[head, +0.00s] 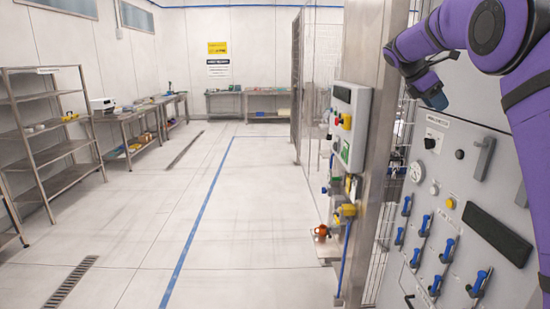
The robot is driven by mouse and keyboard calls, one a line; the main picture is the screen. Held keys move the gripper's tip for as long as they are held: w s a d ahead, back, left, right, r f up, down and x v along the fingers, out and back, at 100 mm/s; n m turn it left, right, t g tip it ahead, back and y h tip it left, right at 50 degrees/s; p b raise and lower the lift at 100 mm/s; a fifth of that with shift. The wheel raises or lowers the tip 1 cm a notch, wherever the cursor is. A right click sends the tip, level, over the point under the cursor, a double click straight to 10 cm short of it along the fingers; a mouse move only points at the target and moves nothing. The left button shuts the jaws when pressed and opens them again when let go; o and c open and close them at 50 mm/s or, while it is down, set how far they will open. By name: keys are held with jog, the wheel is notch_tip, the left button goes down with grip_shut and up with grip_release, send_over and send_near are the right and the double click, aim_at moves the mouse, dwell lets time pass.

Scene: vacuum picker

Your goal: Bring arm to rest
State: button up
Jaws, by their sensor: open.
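My purple arm comes in from the right edge, bends at the top right and folds back down at its far end. My gripper (436,101) is the small dark blue end of it, in front of the upper part of the grey control panel (470,130). It is open, and I see nothing held in it. Its fingers are too small to make out clearly. It appears apart from the panel, though the gap is hard to judge.
The panel carries several blue-handled levers (447,250) and a dark bar (498,232). A steel post (375,110) with a button box (350,122) stands left of it. Metal shelves (52,150) line the left wall. The middle floor (160,215) is clear.

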jog(key=s+a+r+m+t+y, duration=0.1)
jog(key=s+a+m+t+y, duration=0.2)
jog(key=s, duration=0.9)
jog(key=s+a+r+m+y, duration=0.15)
jog(key=s+a+m, duration=0.3)
jog(key=s, duration=0.75)
jog(key=s+a+f+m+t+y, duration=0.1)
jog(key=s+a+f+m, duration=0.1)
jog(key=s, duration=0.5)
jog(key=s+a+f+m+t+y, duration=0.1)
jog(key=s+a+f+m, duration=0.2)
jog(key=s, duration=0.4)
jog(key=s+a+f+m+t+y, duration=0.1)
jog(key=s+a+f+m+y, duration=0.1)
jog(key=s+f+m, duration=0.2)
jog(key=s+f, duration=0.2)
jog(key=s, duration=0.1)
jog(key=shift+a, duration=0.25)
